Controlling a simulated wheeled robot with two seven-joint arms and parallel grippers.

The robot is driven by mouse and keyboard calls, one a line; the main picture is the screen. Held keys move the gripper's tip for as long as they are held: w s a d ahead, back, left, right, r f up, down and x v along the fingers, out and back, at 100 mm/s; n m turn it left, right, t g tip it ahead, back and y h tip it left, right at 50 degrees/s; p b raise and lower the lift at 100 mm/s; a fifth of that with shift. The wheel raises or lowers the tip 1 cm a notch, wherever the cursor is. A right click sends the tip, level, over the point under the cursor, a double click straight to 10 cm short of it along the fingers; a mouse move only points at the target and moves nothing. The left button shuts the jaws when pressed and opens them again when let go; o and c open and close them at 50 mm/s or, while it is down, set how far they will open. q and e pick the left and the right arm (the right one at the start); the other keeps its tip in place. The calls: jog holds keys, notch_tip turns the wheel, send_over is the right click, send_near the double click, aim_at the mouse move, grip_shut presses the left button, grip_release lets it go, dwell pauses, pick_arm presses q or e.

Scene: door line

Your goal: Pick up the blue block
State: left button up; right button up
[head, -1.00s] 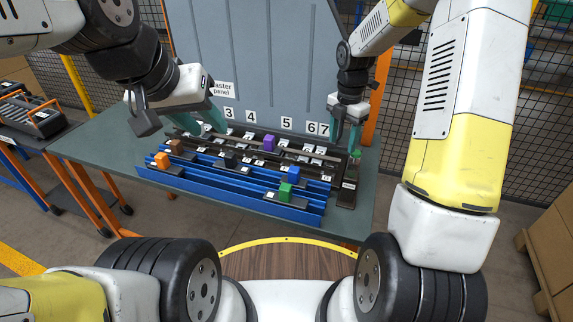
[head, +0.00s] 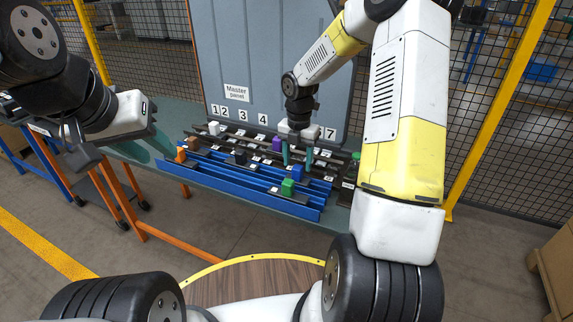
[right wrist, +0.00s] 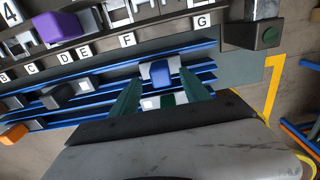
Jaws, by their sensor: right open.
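The blue block (right wrist: 161,75) sits on a dark and grey holder on the blue rails in the right wrist view. In the head view the blue block (head: 297,172) shows just below my right gripper (head: 297,160). My right gripper is open, with its teal fingers pointing down; in the right wrist view the fingers (right wrist: 161,88) stand to either side of the block's line, apart from each other. Whether they reach down beside the block is unclear. My left gripper (head: 160,143) is at the left end of the rails; its jaw gap is not clear.
A green block (head: 288,187) stands in front of the blue one. A purple block (head: 277,143) sits on the rack behind. Orange (head: 181,156) and black (head: 240,157) blocks are further left. A grey panel (head: 270,60) stands behind the table.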

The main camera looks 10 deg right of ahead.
aim_at(298, 167)
jog(key=shift+f, duration=1.6)
grip_shut()
jog(key=shift+r, duration=0.1)
